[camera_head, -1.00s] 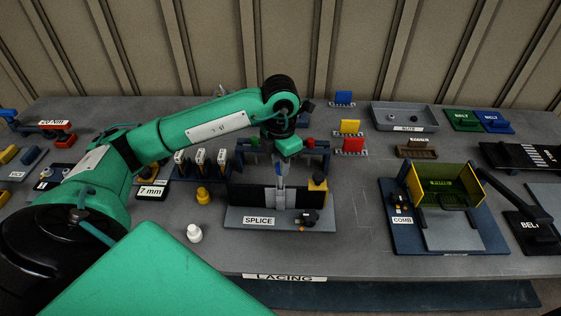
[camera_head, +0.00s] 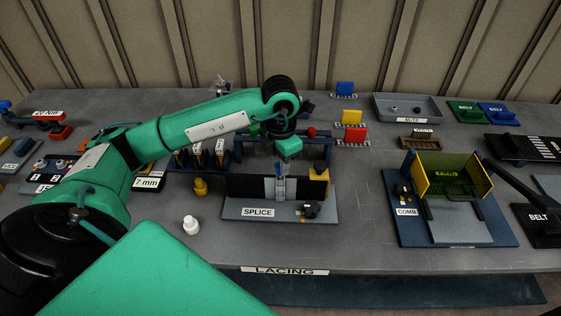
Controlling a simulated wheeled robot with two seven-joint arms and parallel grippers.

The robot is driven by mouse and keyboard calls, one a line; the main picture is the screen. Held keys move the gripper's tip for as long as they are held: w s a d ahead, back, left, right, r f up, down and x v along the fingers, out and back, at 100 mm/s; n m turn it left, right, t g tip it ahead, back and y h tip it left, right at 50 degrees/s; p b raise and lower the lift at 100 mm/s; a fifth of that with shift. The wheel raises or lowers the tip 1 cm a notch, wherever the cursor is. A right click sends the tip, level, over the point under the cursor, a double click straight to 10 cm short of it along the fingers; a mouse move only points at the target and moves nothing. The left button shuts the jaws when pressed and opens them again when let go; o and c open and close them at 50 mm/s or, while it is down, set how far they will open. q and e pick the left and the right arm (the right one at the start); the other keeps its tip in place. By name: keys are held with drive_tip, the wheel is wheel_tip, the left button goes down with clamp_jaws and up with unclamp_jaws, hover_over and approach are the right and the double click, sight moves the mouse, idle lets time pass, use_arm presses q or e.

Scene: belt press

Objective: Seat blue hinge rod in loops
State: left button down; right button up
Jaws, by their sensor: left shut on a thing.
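The splice fixture (camera_head: 235,209), labelled SPLICE, stands near the middle of the table. It has dark belt ends (camera_head: 247,187) and a pale grey centre strip. My left gripper (camera_head: 281,177) points down over this centre strip and is shut on a small, thin thing. A bit of blue shows at the fingers, which fits the blue hinge rod (camera_head: 279,168). The rod's lower end and the loops are too small to make out, so I cannot tell whether they touch. My right gripper is not in view.
A yellow block (camera_head: 319,183) stands at the fixture's right end, with a dark rack behind. The comb station (camera_head: 450,232) is to the right, with clear table between.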

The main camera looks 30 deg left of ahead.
use_arm(q)
drive_tip(key=shift+f+b, duration=0.75)
drive_tip(key=shift+f, duration=0.05)
drive_tip(key=shift+r, duration=0.35)
idle(0.7)
idle(0.7)
drive_tip(key=shift+b, duration=0.65)
idle(1.0)
drive_tip(key=shift+f+b, duration=0.35)
drive_tip(key=shift+r, duration=0.35)
idle(0.4)
drive_tip(key=c, duration=1.2)
unclamp_jaws()
drive_tip(key=shift+o, duration=0.2)
